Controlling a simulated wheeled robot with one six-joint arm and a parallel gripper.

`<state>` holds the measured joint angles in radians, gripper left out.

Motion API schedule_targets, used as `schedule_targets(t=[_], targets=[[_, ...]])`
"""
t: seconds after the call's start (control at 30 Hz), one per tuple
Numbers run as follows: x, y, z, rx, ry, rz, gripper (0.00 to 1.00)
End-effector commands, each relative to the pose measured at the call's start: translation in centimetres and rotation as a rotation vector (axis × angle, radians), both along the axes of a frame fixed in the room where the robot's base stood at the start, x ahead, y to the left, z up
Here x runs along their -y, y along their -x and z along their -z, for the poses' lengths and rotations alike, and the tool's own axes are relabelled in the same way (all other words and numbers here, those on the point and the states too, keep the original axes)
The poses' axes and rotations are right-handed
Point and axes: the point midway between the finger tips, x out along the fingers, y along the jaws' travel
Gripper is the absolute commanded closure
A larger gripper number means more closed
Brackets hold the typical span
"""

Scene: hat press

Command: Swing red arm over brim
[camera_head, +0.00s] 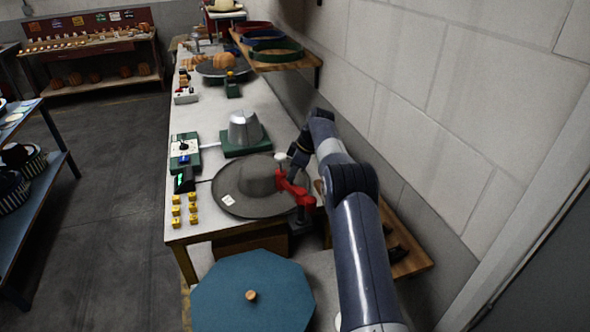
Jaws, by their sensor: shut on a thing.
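The red arm (291,184) stands at the right side of the grey hat, on a red post at the bench edge. It reaches up and left toward the hat's crown, with a pale knob near its upper end. The grey hat (247,183) lies crown up on the bench, its wide round brim (238,206) flat around it. A small white tag lies on the brim's left. My gripper (291,168) is at the red arm's upper end, shut on it, coming from the right. The fingertips are small and partly hidden here.
A metal hat block (243,128) on a green base stands behind the hat. A green control box (184,150) and yellow blocks (176,210) are at the left. A blue octagonal lid (252,292) is in front. A wall and wooden shelf (280,62) bound the right side.

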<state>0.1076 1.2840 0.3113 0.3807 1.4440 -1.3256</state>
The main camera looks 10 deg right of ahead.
Motion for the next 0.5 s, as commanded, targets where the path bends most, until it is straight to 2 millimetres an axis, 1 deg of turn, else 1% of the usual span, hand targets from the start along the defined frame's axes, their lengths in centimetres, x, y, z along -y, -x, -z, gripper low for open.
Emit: schedule_targets(t=[0.2, 0.5], targets=[[-0.25, 0.03, -0.12, 0.002, 0.0, -0.039, 1.0], [-0.26, 0.03, -0.12, 0.003, 0.0, -0.044, 1.0]])
